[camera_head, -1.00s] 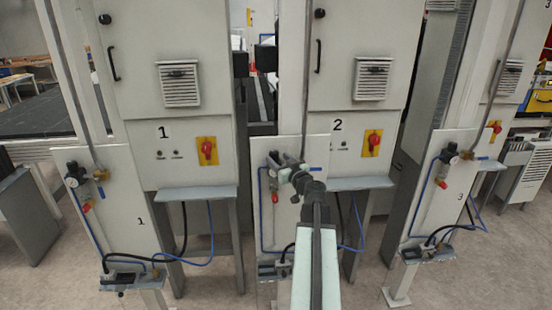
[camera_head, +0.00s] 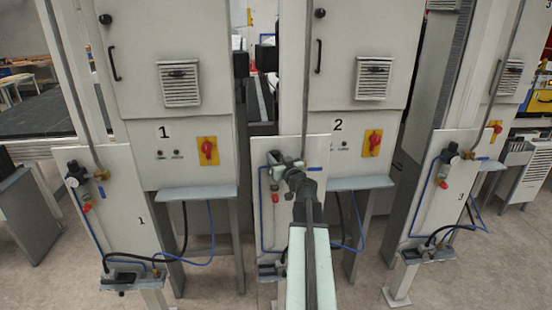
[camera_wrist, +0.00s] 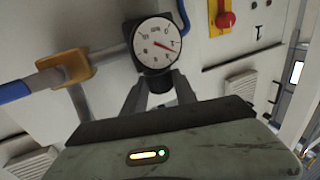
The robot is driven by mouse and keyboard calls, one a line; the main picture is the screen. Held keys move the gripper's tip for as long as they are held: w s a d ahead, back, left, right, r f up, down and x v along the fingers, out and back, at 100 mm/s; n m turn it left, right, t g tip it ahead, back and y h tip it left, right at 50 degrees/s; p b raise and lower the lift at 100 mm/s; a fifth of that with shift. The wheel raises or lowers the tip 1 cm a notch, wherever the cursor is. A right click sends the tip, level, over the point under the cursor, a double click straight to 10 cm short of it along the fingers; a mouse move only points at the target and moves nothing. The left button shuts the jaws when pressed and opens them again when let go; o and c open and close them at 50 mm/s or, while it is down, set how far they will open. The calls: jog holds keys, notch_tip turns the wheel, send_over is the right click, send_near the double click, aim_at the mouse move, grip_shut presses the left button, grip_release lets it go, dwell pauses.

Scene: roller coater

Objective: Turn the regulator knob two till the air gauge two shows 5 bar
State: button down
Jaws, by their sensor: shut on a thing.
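Air gauge two (camera_wrist: 157,42) is a round white dial with a black rim, seen at a tilt in the wrist view. Its red needle points to the right and slightly down in the picture; the numbers are too small to read surely. Regulator knob two (camera_wrist: 160,83) is the black piece just below the dial, between my fingers. My gripper (camera_wrist: 160,92) is shut on the knob, one finger on each side. In the head view my gripper (camera_head: 284,163) reaches panel two (camera_head: 288,220) at its upper part and hides most of the gauge there.
A brass fitting (camera_wrist: 76,66) with a blue-ended lever sits left of the gauge. A red switch (camera_head: 371,143) on yellow is on cabinet two. Panel one (camera_head: 115,220) and panel three (camera_head: 430,205) stand either side. Blue and black hoses hang below.

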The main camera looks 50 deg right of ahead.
jog(key=m+g+h, duration=0.4)
jog(key=h, duration=0.1)
jog(key=w+a+m+g+h, duration=0.1)
jog(key=m+g+h, duration=0.1)
jog(key=shift+h, duration=0.4)
jog(key=shift+w+m+g+h, duration=0.1)
jog(key=shift+m+g+h, duration=1)
jog(key=shift+m+g, duration=1)
jog(key=shift+g, duration=0.4)
jog(key=c, duration=1)
grip_release()
jog(key=shift+a, duration=0.15)
jog(key=v, duration=0.8)
